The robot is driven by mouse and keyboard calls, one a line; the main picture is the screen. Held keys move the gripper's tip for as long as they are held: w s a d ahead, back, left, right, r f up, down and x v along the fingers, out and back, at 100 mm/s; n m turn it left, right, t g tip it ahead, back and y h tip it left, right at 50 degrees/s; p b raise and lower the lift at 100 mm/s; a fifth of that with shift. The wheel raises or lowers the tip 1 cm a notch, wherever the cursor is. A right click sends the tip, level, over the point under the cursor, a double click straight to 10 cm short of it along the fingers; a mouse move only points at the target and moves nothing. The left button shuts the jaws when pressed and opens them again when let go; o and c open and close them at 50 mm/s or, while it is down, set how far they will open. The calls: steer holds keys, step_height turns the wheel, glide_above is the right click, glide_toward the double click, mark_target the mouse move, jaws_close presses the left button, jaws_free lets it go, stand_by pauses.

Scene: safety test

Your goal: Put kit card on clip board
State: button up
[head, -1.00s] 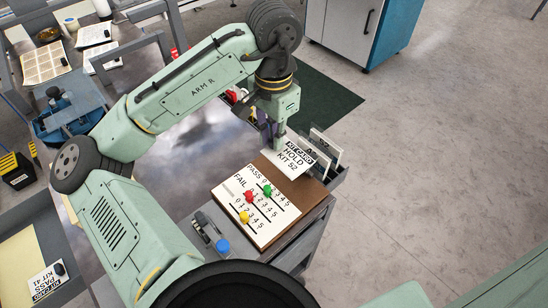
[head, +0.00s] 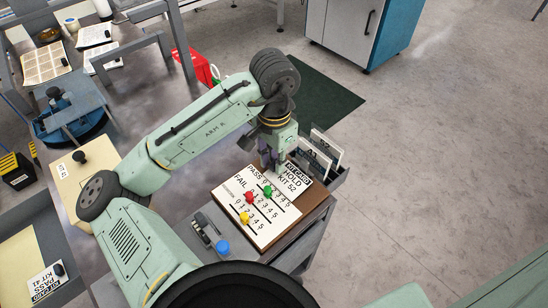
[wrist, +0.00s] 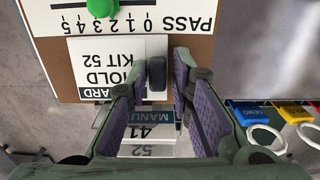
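The kit card (head: 294,176), white with a black band and "HOLD KIT 52", lies at the upper right corner of the clip board (head: 232,215), a white-faced brown board with PASS and FAIL scales. In the wrist view the card (wrist: 95,65) rests over the board's brown edge (wrist: 200,52). A small grey upright block (wrist: 157,78) stands at the card's side, between my fingers. My gripper (head: 270,164) is just above the board beside the card; in the wrist view its purple-padded fingers (wrist: 155,90) are apart, with gaps around the block.
A holder with upright cards (head: 328,148) stands right behind the board. Green, red (head: 249,197) and yellow pegs sit on the board's scales. Another card (head: 46,282) lies at the lower left.

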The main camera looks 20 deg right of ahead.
steer(key=shift+o, duration=1.1)
steer(key=shift+r, duration=0.1)
steer(key=shift+w+r, duration=0.1)
steer(key=shift+r, duration=0.15)
step_height(320, 180, up, 12)
steer(key=shift+f, duration=0.25)
stand_by(1.4)
